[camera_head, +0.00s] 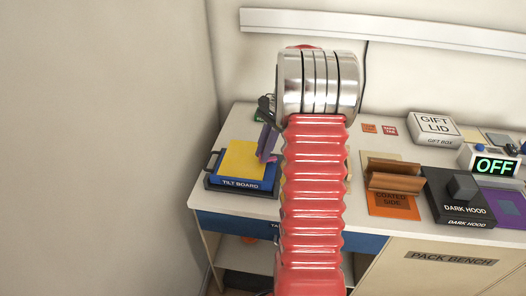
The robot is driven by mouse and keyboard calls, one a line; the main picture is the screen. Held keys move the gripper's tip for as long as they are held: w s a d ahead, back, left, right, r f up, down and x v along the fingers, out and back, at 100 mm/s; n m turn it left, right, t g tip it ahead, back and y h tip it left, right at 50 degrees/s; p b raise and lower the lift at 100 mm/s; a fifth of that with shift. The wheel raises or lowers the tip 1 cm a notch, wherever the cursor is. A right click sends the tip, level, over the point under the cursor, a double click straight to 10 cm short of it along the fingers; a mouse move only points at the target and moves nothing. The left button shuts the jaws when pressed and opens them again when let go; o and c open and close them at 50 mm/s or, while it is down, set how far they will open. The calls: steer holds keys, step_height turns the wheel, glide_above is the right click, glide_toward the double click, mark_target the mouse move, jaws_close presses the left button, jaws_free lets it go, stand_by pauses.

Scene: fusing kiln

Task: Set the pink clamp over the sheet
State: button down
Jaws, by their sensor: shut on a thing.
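The tilt board (243,184) is a blue board with a dark frame at the left end of the bench. A yellow sheet (240,160) lies flat on it. A purple-pink clamp (266,142) shows at the sheet's right edge, partly hidden by my red arm. The fingertips are mostly hidden, and I cannot tell whether the clamp touches the sheet or the board.
A wall stands close on the left.

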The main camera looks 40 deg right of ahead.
steer(key=c, duration=1.7)
jaws_free()
steer(key=shift+o, duration=0.2)
steer(key=shift+r, duration=0.1)
steer(key=v, duration=1.3)
steer(key=shift+r, duration=0.25)
steer(key=shift+d, duration=0.1)
